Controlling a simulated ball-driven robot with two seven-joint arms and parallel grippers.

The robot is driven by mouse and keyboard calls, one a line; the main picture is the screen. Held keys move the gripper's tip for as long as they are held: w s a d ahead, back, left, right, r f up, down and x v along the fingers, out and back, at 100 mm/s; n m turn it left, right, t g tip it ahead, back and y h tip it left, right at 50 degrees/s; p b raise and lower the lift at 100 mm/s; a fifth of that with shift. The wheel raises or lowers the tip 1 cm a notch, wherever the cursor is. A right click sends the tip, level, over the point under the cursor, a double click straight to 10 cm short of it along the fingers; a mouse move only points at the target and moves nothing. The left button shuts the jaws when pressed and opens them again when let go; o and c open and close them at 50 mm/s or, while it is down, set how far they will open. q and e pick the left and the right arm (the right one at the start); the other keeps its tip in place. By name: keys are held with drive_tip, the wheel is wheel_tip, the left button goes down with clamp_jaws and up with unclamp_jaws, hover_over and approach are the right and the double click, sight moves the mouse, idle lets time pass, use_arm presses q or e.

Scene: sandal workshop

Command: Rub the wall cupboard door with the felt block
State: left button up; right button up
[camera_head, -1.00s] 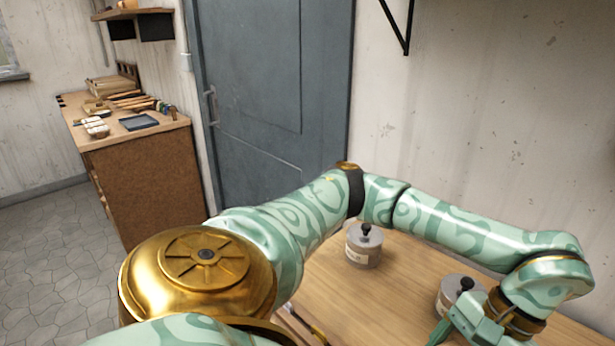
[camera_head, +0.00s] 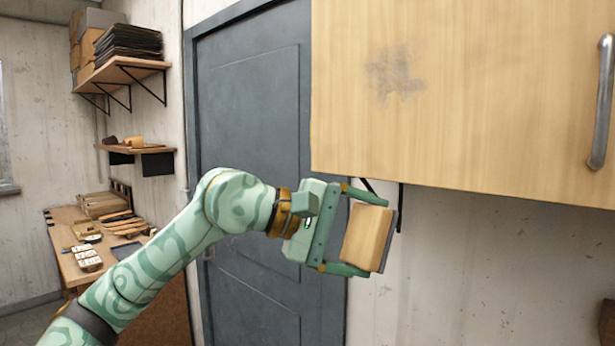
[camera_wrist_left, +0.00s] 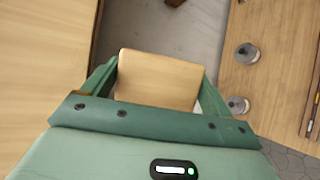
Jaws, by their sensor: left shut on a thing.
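The wall cupboard door (camera_head: 480,110) is pale wood with a metal bar handle (camera_head: 602,100) at its right and a grey smudge (camera_head: 395,75) at its upper left. My left gripper (camera_head: 360,232) is shut on the felt block (camera_head: 365,237), a wooden block with a dark grey layer on its far side. The block is held just below the cupboard's lower edge, left of centre, and below the smudge. In the left wrist view the block (camera_wrist_left: 158,80) sits between the fingers, with pale wood at the left. My right gripper is not in view.
A grey door (camera_head: 250,120) stands behind my left arm. A workbench (camera_head: 70,265) with tools and shelves (camera_head: 125,70) with stacked goods are at the left. In the wrist view, a wooden table (camera_wrist_left: 270,60) below carries two lidded jars (camera_wrist_left: 247,54).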

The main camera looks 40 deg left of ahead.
use_arm(q)
drive_tip(key=s+a+r+n+t+y+p, duration=0.1)
drive_tip(key=s+a+r+t+p, duration=0.15)
drive_tip(key=r, duration=0.85)
drive_tip(key=s+a+r+t+p, duration=0.2)
drive_tip(key=s+r+t+p, duration=0.1)
drive_tip(key=r, duration=0.7)
drive_tip(key=shift+w+d+r+p, duration=0.1)
drive_tip(key=shift+w+p, duration=0.4)
drive_tip(key=shift+w, duration=1.15)
drive_tip(key=shift+w+d+r+p, duration=0.1)
drive_tip(key=shift+w+p, duration=0.4)
drive_tip(key=shift+w, duration=1.1)
drive_tip(key=shift+w+p, duration=0.45)
drive_tip(key=shift+w, duration=0.4)
drive_tip(key=shift+d, duration=0.1)
